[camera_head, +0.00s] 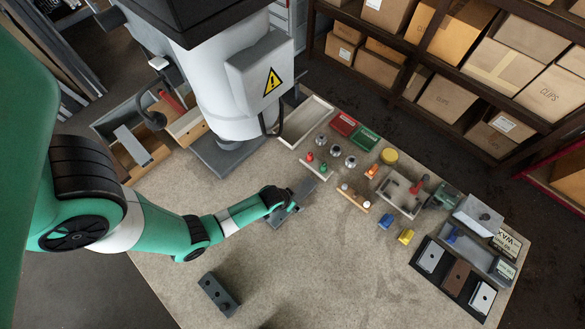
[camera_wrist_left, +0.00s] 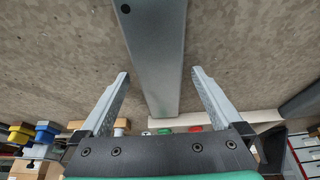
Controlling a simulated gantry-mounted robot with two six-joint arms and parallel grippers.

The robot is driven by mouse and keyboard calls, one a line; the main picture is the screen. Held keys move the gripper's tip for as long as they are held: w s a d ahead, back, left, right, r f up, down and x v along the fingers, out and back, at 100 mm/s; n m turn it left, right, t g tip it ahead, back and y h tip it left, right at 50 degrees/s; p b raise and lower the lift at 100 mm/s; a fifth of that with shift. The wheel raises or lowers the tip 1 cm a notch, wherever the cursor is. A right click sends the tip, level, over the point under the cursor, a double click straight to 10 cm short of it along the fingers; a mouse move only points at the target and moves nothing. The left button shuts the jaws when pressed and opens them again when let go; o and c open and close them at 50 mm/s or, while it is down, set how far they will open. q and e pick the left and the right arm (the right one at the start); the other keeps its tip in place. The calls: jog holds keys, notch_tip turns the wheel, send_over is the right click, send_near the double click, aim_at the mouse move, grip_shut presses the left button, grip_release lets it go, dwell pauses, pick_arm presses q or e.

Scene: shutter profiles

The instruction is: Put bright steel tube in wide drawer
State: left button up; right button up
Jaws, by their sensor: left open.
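A grey metal profile (camera_head: 300,190) lies on the worktable at my left gripper (camera_head: 291,206). In the left wrist view the profile (camera_wrist_left: 156,55) is a long, smooth grey bar with a dark hole near one end. I cannot tell for sure that it is the bright steel tube. My left gripper (camera_wrist_left: 157,95) is open, with one finger on each side of the profile's near end and gaps visible between. A grey cabinet with open wood-lined drawers (camera_head: 160,154) stands at the table's left edge; another grey bar (camera_head: 132,145) lies across one drawer. My right gripper is not in view.
A dark block with holes (camera_head: 219,294) lies at the front left. Red (camera_head: 343,123) and green (camera_head: 364,138) bins, small parts, a vice (camera_head: 440,197) and a black tray (camera_head: 453,275) fill the back and right. The table's front middle (camera_head: 320,275) is clear.

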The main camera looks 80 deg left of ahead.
pick_arm(q)
grip_shut()
dwell(0.4)
jog(key=shift+r, duration=0.2)
